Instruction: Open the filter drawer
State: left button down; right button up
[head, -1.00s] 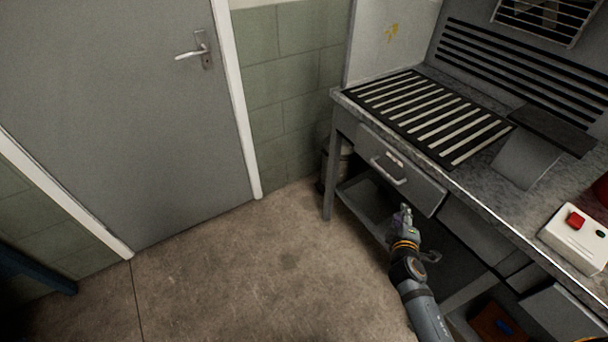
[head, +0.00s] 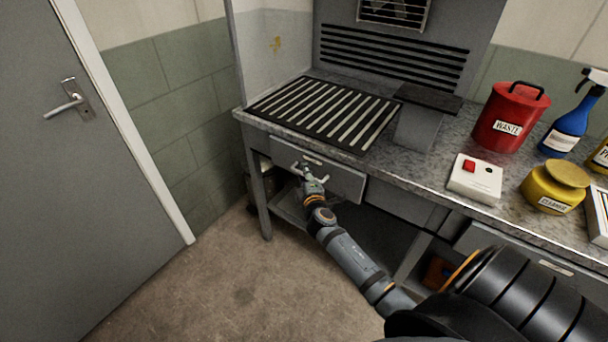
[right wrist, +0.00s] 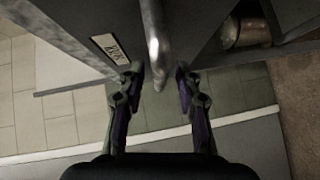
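A grey drawer (head: 345,183) sits under the left part of the steel bench and looks shut. It has a bar handle (head: 324,178) and a small label above it. The handle (right wrist: 156,45) and the label (right wrist: 110,48) also show in the right wrist view. My right gripper (head: 307,170) is at the left part of the handle. In the right wrist view my right gripper (right wrist: 159,75) is open, one finger on each side of the handle, with gaps showing. My left gripper is out of view.
On the bench (head: 420,170) stand a slatted black grille (head: 328,112), a white box with a red button (head: 475,178), a red waste can (head: 510,115), a yellow jar (head: 553,186) and a blue spray bottle (head: 568,125). A grey door (head: 70,200) is at left. The floor before the bench is clear.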

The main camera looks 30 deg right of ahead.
jog(key=shift+w, duration=0.2)
grip_shut()
dwell(0.3)
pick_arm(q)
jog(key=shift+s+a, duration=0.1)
pick_arm(e)
jog(key=shift+s+a, duration=0.1)
